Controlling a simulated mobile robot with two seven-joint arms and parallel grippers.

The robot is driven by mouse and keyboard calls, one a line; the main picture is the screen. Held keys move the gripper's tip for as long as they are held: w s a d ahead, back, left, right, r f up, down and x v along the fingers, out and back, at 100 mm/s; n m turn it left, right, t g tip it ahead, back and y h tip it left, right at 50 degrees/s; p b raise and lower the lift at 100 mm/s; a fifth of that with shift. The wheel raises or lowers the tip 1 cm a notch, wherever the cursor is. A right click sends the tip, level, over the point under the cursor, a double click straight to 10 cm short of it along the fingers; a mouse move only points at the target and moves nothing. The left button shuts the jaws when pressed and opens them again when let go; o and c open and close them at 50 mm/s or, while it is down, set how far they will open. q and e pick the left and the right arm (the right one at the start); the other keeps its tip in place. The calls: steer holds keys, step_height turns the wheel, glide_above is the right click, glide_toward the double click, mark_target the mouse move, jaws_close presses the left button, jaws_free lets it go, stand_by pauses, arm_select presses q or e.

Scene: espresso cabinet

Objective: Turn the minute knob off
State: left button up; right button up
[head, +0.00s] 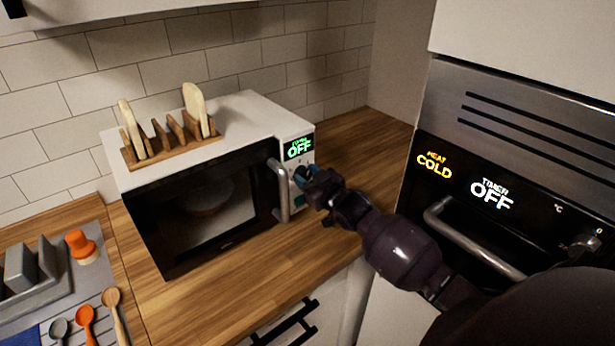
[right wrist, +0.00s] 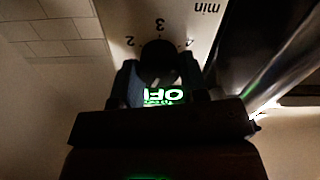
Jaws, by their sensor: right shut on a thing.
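The white microwave (head: 240,112) stands on the wooden counter. Its green display (head: 299,148) reads OFF, with a smaller word above it that is hard to read. In the right wrist view the dark round minute knob (right wrist: 159,56) sits on the white panel, with 2, 3, 4 and min marked around it, upside down. My right gripper (head: 304,177) reaches the panel just right of the microwave handle (head: 281,190). It is shut on the knob, one finger on each side. In the head view the gripper mostly hides the knob. My left gripper is not in view.
A wooden rack (head: 170,145) with bread slices stands on the microwave. An oven (head: 520,180) with COLD and TIMER OFF displays and a bar handle (head: 470,240) is at the right. Utensils and a grey rack (head: 35,275) are at the left. Counter right of the microwave is clear.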

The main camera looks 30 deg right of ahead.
steer(key=shift+n, duration=2.2)
steer(key=o, duration=0.9)
steer(key=s, duration=0.3)
steer(key=s+b, duration=0.1)
steer(key=s, duration=0.6)
steer(key=shift+s+d, duration=0.35)
steer(key=shift+s, duration=0.05)
